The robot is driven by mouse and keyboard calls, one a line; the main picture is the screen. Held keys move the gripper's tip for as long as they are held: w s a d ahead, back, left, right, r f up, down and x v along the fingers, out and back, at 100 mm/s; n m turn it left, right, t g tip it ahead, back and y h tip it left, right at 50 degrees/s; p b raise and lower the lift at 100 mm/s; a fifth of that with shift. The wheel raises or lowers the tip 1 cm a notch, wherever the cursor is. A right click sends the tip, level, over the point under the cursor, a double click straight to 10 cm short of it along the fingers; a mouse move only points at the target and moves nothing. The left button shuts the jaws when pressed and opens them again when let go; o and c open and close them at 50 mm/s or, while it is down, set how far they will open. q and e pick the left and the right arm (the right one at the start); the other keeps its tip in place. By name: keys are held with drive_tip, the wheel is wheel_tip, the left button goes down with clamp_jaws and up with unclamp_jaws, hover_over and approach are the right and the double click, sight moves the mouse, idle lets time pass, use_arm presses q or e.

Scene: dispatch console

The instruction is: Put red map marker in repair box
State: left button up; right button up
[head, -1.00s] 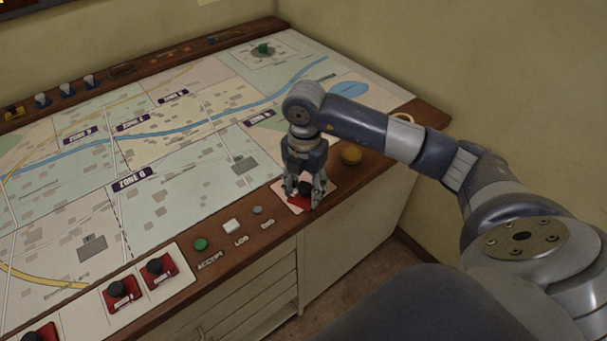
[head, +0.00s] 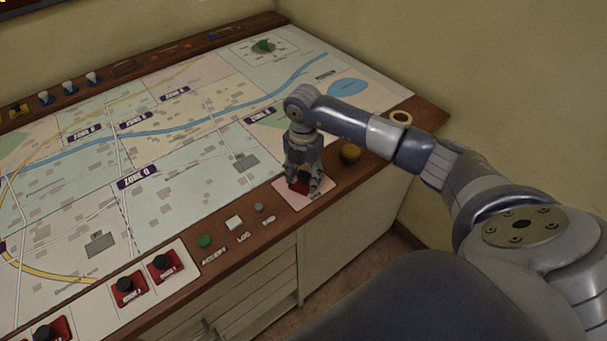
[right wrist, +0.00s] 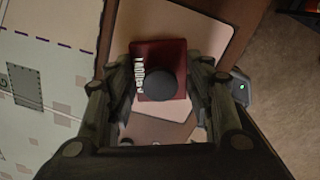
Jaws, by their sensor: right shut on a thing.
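The red map marker (head: 300,188) is a red block with a black round knob, at the console's front edge. It also shows in the right wrist view (right wrist: 143,53), with white lettering on its left side. My right gripper (head: 304,186) points down over it and is shut on it. The marker is over or on a pale pink square pad (head: 318,194) set in the wooden edge; I cannot tell whether it touches the pad. The pad may be the repair box, but I can read no label on it. My left gripper is not in view.
A grey button (head: 258,207), white button (head: 234,223) and green button (head: 204,241) lie left along the edge. Other red markers (head: 167,268) stand at lower left. The map (head: 170,155) is mostly clear.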

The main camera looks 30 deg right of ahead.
sight(303, 175)
drive_tip(key=shift+f, duration=0.1)
drive_tip(key=o, duration=1.1)
drive_tip(key=shift+r, duration=0.25)
drive_tip(key=shift+r+b, duration=1.5)
drive_tip(key=shift+r, duration=4.4)
